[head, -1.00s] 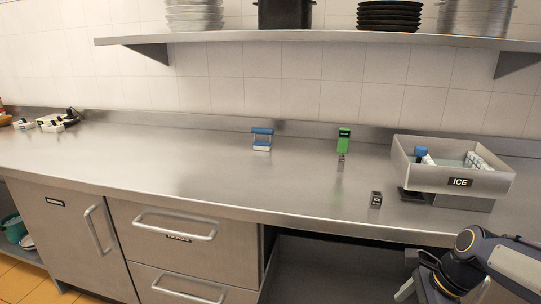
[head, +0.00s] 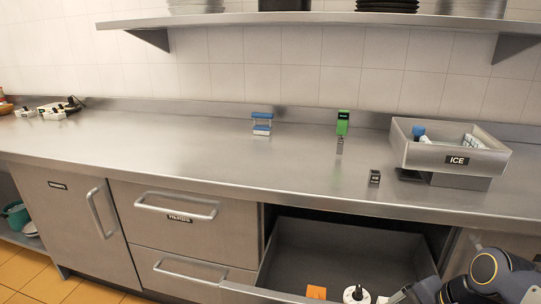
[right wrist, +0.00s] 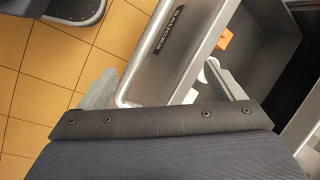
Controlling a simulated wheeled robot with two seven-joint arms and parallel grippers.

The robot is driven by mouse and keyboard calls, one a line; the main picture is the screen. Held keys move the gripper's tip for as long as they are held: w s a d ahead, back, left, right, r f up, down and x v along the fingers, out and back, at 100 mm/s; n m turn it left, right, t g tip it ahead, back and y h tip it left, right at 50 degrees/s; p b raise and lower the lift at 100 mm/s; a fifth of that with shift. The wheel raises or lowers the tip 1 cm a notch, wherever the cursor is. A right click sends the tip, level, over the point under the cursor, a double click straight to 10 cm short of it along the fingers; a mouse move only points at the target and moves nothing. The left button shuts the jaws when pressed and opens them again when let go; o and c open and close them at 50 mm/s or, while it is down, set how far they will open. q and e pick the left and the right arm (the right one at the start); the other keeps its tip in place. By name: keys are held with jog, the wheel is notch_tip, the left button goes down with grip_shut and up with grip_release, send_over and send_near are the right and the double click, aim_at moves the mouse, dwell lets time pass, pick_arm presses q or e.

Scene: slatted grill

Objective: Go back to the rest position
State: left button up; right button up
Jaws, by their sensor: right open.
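My right arm comes in at the lower right of the head view, with the gripper (head: 398,297) at the bottom edge beside the open drawer. In the right wrist view the two fingers of my right gripper (right wrist: 163,88) are spread apart. The metal front of the drawer (right wrist: 165,55), with a dark label, lies beyond and between them. I see nothing held, though the wrist body hides part of the space, and I cannot tell whether a finger touches the drawer. My left gripper is in neither view.
The open drawer (head: 300,245) holds an orange item (head: 316,292) and a white round item (head: 356,294). On the counter stand a blue-and-white item (head: 262,123), a green box (head: 343,122), a small dark block (head: 375,177) and an ICE bin (head: 457,160). The counter's left middle is clear.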

jog(key=s+a+f+n+t+b, duration=0.3)
jog(key=s+a+f+n+b, duration=0.15)
jog(key=s+f+n, duration=0.4)
notch_tip(320, 180, up, 20)
jog(key=s+n+p, duration=0.1)
jog(key=n+p, duration=0.2)
jog(key=p, duration=1.5)
